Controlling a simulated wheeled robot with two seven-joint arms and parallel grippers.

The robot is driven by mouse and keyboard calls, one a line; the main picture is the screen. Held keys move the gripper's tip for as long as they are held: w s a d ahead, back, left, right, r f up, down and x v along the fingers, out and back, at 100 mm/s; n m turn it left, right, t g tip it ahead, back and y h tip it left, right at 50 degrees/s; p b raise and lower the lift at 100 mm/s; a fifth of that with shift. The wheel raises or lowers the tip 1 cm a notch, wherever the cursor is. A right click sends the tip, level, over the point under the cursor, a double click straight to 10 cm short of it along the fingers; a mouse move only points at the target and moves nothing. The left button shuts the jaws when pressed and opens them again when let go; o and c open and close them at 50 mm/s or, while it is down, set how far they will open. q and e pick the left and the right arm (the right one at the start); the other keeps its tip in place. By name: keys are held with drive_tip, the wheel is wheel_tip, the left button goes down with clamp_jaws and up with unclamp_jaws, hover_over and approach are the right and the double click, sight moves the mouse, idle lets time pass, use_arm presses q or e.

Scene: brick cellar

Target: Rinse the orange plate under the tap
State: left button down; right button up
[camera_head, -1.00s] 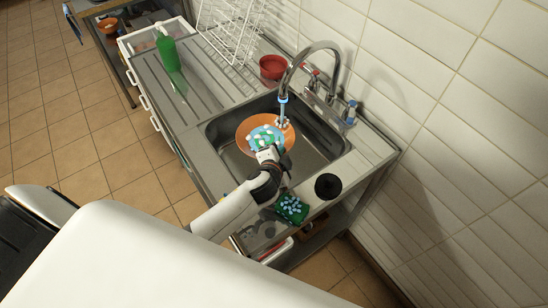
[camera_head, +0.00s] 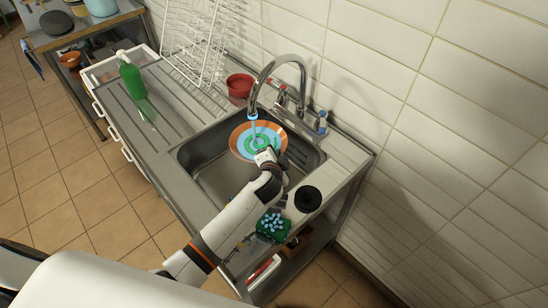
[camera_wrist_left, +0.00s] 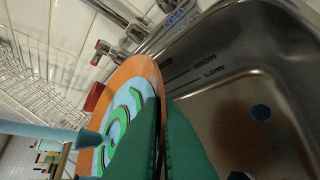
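The orange plate (camera_head: 241,130) has blue and green rings on its face and is held tilted inside the steel sink. My left gripper (camera_head: 264,157) is shut on its near rim. In the left wrist view, the green fingers (camera_wrist_left: 166,145) pinch the rim of the plate (camera_wrist_left: 145,68). The tap (camera_head: 253,107) arches over the sink, and a blue stream of water (camera_head: 253,127) falls onto the plate face. The stream (camera_wrist_left: 45,131) also meets the plate in the left wrist view. No white blobs show on the visible face. My right gripper is not in view.
A green bottle (camera_head: 131,77) is on the drainboard. A black round item (camera_head: 308,199) and a green spotted sponge-like item (camera_head: 272,225) lie at the near side.

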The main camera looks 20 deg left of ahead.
use_arm(q)
drive_tip(key=shift+r, duration=0.1)
idle(0.3)
drive_tip(key=shift+s+a+p, duration=0.2)
drive_tip(key=shift+s+p, duration=0.15)
drive_tip(key=s+a+p, duration=0.3)
drive_tip(key=s+a, duration=0.2)
drive_tip(key=s, duration=0.3)
wheel_tip(320, 180, up, 12)
drive_tip(key=p, duration=0.6)
drive_tip(key=shift+s, duration=0.35)
drive_tip(key=shift+a, duration=0.1)
